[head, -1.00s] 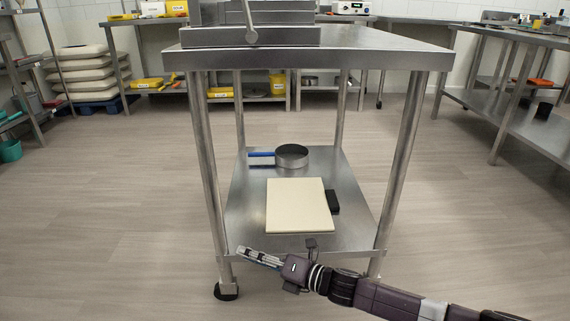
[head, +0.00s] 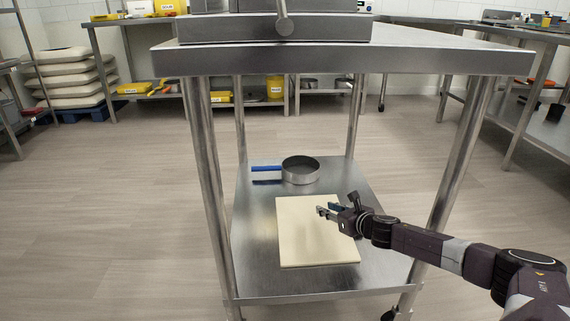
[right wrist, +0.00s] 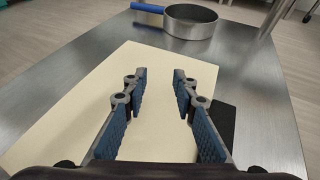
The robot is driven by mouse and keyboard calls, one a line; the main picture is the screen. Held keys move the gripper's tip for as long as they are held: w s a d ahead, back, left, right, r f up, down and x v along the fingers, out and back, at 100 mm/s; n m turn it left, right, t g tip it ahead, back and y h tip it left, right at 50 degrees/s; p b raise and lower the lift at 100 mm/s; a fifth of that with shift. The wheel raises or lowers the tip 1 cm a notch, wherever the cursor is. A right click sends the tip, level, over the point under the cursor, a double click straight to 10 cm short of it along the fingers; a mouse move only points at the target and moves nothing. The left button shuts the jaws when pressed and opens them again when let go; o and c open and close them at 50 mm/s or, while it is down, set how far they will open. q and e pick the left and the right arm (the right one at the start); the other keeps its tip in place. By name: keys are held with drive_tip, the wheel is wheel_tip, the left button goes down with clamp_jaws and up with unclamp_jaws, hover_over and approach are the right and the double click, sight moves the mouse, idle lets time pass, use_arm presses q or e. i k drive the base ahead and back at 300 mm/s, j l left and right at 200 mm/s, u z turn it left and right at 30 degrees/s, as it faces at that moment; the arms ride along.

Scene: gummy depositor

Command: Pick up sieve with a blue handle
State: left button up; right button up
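My left gripper is not in view.
The cream board (head: 300,245) lies flat on the lower shelf. A black block (right wrist: 224,122) sits beside it, on the right. The table top (head: 420,55) is above the shelf, with legs such as the right one (head: 455,165) at the corners.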

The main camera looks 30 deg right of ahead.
sight(297, 169)
drive_tip(key=i+l, duration=0.15)
drive_tip(key=i, duration=0.4)
drive_tip(key=i+l, duration=0.15)
drive_tip(key=i, duration=0.35)
